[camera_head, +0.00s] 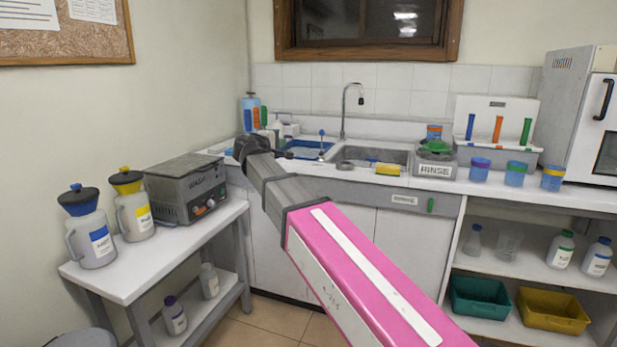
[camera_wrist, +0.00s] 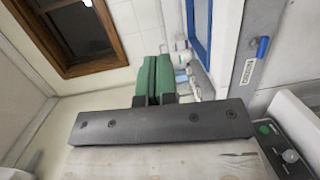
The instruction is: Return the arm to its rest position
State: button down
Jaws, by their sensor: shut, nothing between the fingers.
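My arm, with a pink link and a grey link, reaches from the lower right of the head view to the middle left. It is stretched out in front of the counter and the sink. In the wrist view, the two green fingers of my gripper (camera_wrist: 153,79) are pressed together with nothing between them. The gripper is in free air and touches nothing that I can see. In the head view I cannot make out its fingers clearly near the dark arm end.
The WASH unit (camera_head: 187,187) and two jugs (camera_head: 90,232) (camera_head: 133,207) stand on the left side table (camera_head: 130,281). The sink (camera_head: 369,154), RINSE container (camera_head: 435,162) and several cups are on the counter. Green (camera_head: 480,298) and yellow (camera_head: 553,311) bins sit on the lower shelf.

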jog(key=s+d+f+m+g+y, duration=0.1)
jog(key=s+d+f+m+g, duration=0.15)
jog(key=d+f, duration=0.6)
jog(key=s+d+f+m+g+y, duration=0.1)
jog(key=s+d+f+g, duration=0.3)
jog(key=f, duration=0.7)
jog(key=d+f+m+g+y, duration=0.1)
jog(key=d+f+m+g, duration=0.1)
jog(key=d+f, duration=0.65)
jog(key=s+d+f+m+g+y, duration=0.3)
jog(key=s+d+f, duration=0.1)
jog(key=s+f, duration=0.5)
jog(key=s+d+f+m+g+y, duration=0.3)
jog(key=s+d+f, duration=0.1)
jog(key=s+f, duration=0.5)
notch_tip(320, 180, down, 2)
jog(key=shift+s+f, duration=0.15)
jog(key=shift+s, duration=0.2)
